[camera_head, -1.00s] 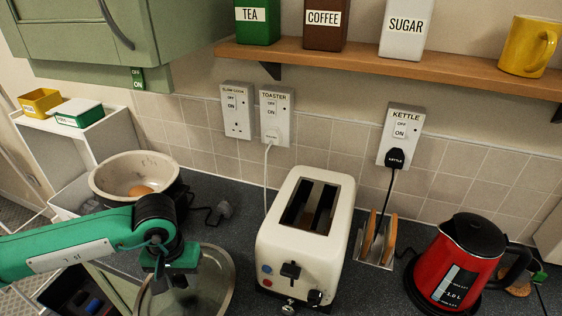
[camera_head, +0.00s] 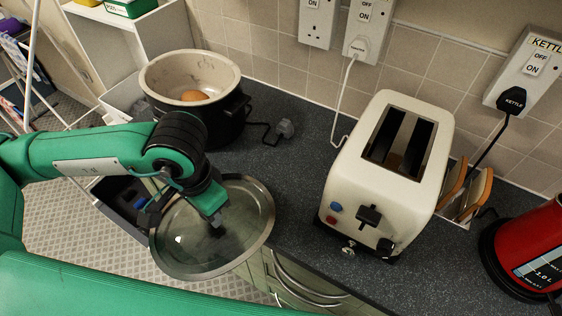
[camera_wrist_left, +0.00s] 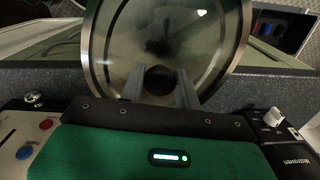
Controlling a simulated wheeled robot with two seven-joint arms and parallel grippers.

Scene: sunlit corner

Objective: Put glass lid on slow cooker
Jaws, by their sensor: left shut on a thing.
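The slow cooker (camera_head: 229,127) stands at the back left of the counter, uncovered, with a cream inner pot and a brown egg (camera_head: 194,95) inside. The round glass lid (camera_head: 247,228) with a metal rim is in front of the cooker, apart from it, tilted, and partly over the counter's front edge. My left gripper (camera_head: 216,222) is shut on the lid's dark knob, holding it from above. In the left wrist view the knob (camera_wrist_left: 159,80) sits between the two fingers, with the glass beyond. The right gripper is not in view.
A white toaster (camera_head: 345,190) stands right of the lid. A toast rack (camera_head: 462,200) and red kettle (camera_head: 530,250) are further right. Some counter between cooker and toaster is clear.

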